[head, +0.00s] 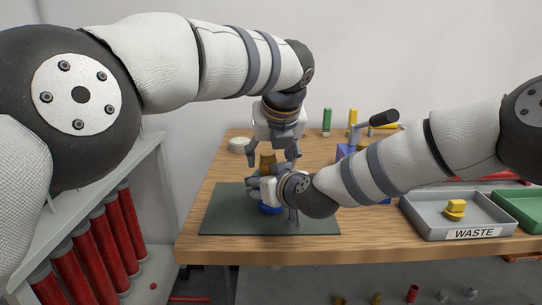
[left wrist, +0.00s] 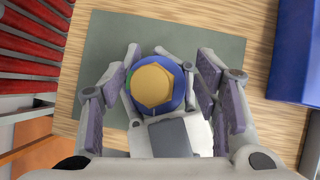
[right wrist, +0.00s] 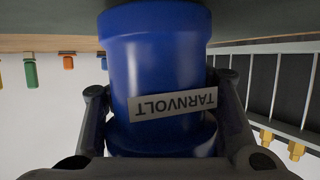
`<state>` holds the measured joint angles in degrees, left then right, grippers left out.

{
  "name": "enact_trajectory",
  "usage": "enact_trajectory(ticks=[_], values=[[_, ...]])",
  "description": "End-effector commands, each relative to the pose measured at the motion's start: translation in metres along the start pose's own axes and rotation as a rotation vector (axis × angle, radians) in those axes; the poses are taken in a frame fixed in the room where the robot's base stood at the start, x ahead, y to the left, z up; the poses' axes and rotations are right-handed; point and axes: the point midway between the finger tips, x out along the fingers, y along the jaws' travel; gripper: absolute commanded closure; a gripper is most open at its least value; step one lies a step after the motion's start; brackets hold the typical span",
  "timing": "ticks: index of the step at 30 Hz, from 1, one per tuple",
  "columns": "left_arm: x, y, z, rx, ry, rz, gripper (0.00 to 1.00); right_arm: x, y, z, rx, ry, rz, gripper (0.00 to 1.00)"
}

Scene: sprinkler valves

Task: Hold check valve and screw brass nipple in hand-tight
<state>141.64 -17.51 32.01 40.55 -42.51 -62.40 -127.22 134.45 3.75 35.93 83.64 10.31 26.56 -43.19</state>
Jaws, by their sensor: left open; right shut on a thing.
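The blue check valve (head: 270,209), labelled TARNVOLT, stands on the green mat (head: 222,215). My right gripper (head: 262,188) is shut around its body, which fills the right wrist view (right wrist: 165,60). The brass nipple (head: 267,160) stands upright at the top of the valve; its hex end shows in the left wrist view (left wrist: 153,85). How deep it sits in the valve is hidden. My left gripper (head: 276,152) is open above, pointing down. In the left wrist view its fingers (left wrist: 165,97) are spread either side of the nipple, apart from it.
A blue vise (head: 346,151) stands on the wooden table behind my right arm. A white tape roll (head: 239,145) and green and yellow items are at the back. The grey WASTE tray (head: 424,223) holds a yellow piece; a green tray is beside it. Red pipes stand at left.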

Motion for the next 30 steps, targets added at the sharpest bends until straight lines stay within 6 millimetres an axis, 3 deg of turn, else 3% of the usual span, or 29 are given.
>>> enact_trajectory(ticks=[16, 24, 30], values=[[-0.034, 0.003, 0.022, 0.000, -0.002, 0.001, 0.44, -0.001, 0.001, -0.003, 0.000, 0.005, 0.003, 0.94], [-0.034, 0.004, 0.022, 0.000, 0.000, 0.002, 0.44, -0.001, 0.001, -0.003, 0.000, 0.005, 0.003, 0.94], [-0.022, 0.003, 0.015, 0.002, 0.000, 0.003, 0.44, -0.001, 0.001, -0.003, 0.000, 0.005, 0.003, 0.94]])
